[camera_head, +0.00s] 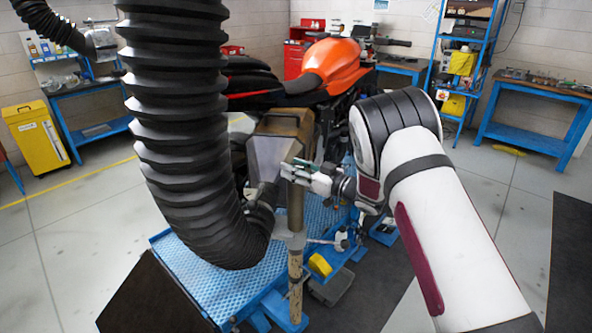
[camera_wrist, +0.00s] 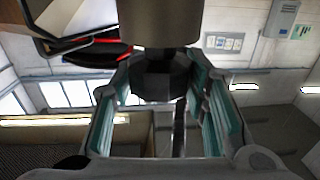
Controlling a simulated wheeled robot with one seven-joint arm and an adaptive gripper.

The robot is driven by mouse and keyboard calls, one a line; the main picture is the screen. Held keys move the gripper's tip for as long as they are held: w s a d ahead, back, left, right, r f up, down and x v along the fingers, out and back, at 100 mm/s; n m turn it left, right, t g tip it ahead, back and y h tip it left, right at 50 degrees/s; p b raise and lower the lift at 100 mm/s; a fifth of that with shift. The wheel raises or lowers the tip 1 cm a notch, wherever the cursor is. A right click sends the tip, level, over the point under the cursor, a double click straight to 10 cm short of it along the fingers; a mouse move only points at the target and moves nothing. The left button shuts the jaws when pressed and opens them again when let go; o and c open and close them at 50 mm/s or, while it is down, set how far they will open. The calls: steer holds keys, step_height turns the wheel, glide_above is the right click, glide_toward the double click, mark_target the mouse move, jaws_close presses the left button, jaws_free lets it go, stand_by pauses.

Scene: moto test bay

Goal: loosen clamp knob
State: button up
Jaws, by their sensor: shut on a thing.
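A dark, faceted clamp knob (camera_wrist: 160,78) sits between the teal-lined fingers of my gripper in the wrist view. A grey-beige cylinder (camera_wrist: 160,22) adjoins it at the top of that view. In the head view my gripper (camera_head: 299,173) reaches in from the right, at the upper part of an upright tan post (camera_head: 295,212). My gripper is shut on the knob. I cannot make out the knob in the head view. A grey clamp bracket (camera_head: 290,240) is around the post, below my gripper.
A thick black hose (camera_head: 180,110) hangs at the left and curves up to the post. An orange motorcycle (camera_head: 332,60) stands behind, above a blue lift platform (camera_head: 205,268). Blue workbenches (camera_head: 530,138) and a yellow cabinet (camera_head: 36,138) line the walls.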

steer(key=n+g+y+b, duration=0.1)
steer(key=n+g+b, duration=0.1)
steer(key=g+b, duration=0.1)
steer(key=n+g+y+b, duration=0.1)
steer(key=n+g+b, duration=0.1)
steer(key=b, duration=0.1)
steer(key=n+g+y+b, duration=0.1)
steer(key=g+b, duration=0.1)
steer(key=g, duration=0.1)
steer(key=shift+w+f+n+g+b, duration=0.25)
steer(key=shift+w+n+g+b, duration=0.05)
steer(key=shift+w+n+b, duration=0.1)
steer(key=n+g+b, duration=0.2)
steer(key=g+b, duration=0.1)
steer(key=b, duration=0.1)
steer(key=shift+s, duration=0.15)
steer(key=shift+s+r+n+g+b, duration=0.15)
steer(key=shift+n+g+b, duration=0.55)
steer(key=shift+g+b, duration=0.4)
steer(key=shift+r+h+b, duration=0.1)
steer(key=shift+h+b, duration=0.2)
steer(key=shift+b, duration=0.05)
steer(key=o, duration=1.1)
steer(key=shift+a, duration=0.1)
steer(key=shift+g, duration=0.3)
steer(key=v, duration=1.2)
steer(key=shift+s, duration=0.1)
